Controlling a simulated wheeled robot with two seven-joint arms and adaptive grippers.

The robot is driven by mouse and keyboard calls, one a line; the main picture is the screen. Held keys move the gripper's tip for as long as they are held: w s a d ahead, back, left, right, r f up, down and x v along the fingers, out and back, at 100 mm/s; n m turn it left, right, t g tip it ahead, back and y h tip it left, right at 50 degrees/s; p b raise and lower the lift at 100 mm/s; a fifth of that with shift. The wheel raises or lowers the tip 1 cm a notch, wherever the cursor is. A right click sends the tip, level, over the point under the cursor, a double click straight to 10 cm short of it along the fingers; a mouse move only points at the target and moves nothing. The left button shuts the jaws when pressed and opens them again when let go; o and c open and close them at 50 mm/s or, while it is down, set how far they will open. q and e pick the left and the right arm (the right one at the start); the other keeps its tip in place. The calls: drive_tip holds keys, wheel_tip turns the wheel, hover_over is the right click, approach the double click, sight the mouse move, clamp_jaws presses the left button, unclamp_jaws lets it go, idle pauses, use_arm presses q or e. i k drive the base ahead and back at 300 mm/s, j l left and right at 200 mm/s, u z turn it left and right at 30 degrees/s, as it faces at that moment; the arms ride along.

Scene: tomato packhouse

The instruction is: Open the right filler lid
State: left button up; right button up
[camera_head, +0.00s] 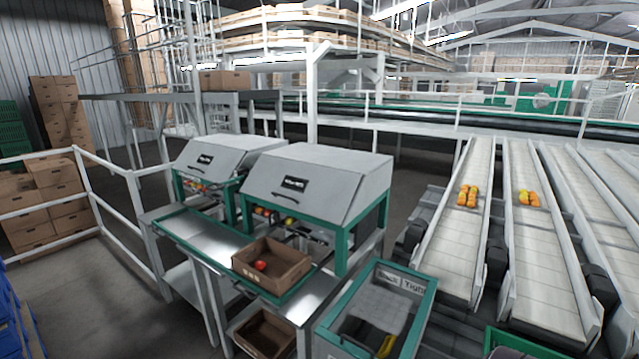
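Two filler units with green frames stand side by side in the middle of the head view. The right filler lid (311,178) is a grey sloped cover with a dark handle (293,183) on its front face, and it is down. The left filler lid (207,158) is also down, with its own dark handle (205,159). Tomatoes show in the openings under both lids. Neither of my grippers is in view.
A cardboard box (294,281) with a red tomato stands on the metal shelf before the right filler. A green-framed bin (424,301) is at front right. Conveyor lanes (466,190) run along the right. White railings (109,200) stand left.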

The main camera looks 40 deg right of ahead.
sight(325, 194)
drive_tip(key=z, duration=1.15)
